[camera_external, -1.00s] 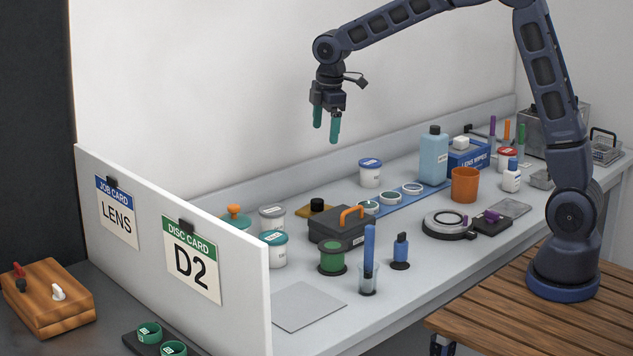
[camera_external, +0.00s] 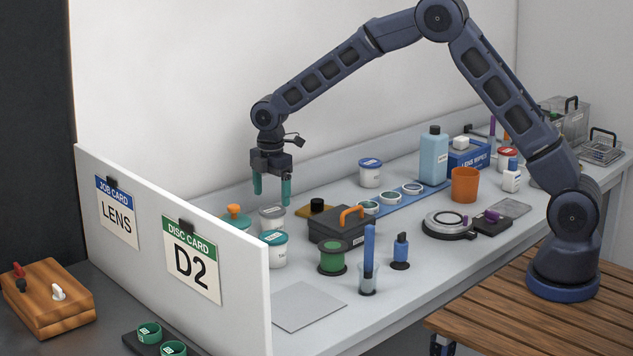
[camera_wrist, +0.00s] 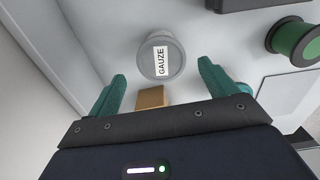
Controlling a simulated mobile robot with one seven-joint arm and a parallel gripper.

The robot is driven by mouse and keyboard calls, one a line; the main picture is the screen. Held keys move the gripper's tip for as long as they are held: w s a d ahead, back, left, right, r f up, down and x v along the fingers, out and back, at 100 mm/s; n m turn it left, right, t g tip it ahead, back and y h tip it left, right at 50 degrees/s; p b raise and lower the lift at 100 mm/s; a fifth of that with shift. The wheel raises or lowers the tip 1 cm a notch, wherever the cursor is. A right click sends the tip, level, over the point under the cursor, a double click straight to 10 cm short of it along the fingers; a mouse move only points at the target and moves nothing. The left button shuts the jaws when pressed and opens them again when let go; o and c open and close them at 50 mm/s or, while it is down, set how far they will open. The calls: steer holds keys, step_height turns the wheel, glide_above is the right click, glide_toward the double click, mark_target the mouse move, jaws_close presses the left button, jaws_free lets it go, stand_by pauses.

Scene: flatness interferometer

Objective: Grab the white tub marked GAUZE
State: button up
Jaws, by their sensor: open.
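The white tub marked GAUZE (camera_wrist: 176,57) has a grey lid, and its label reads clearly in the wrist view. In the external view the grey-lidded tub (camera_external: 271,217) stands upright near the left end of the bench, behind a teal-lidded tub (camera_external: 273,250). My gripper (camera_external: 271,196) points down above the grey-lidded tub, open and empty. In the wrist view the tub lies beyond the two teal fingertips (camera_wrist: 162,69), not between them. The right finger partly covers the teal lid.
A small brown block (camera_wrist: 151,97) shows between the fingers in the wrist view. A dark case with an orange handle (camera_external: 337,227) and a green spool (camera_external: 332,258) stand to the right. An orange-knobbed teal item (camera_external: 235,213) and a white panel (camera_external: 243,255) are at the left.

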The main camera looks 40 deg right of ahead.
mark_target(273, 209)
step_height(273, 209, down, 8)
steer(key=shift+f, duration=0.1)
steer(key=shift+s, duration=0.1)
steer(key=c, duration=0.9)
steer(key=shift+c, duration=0.2)
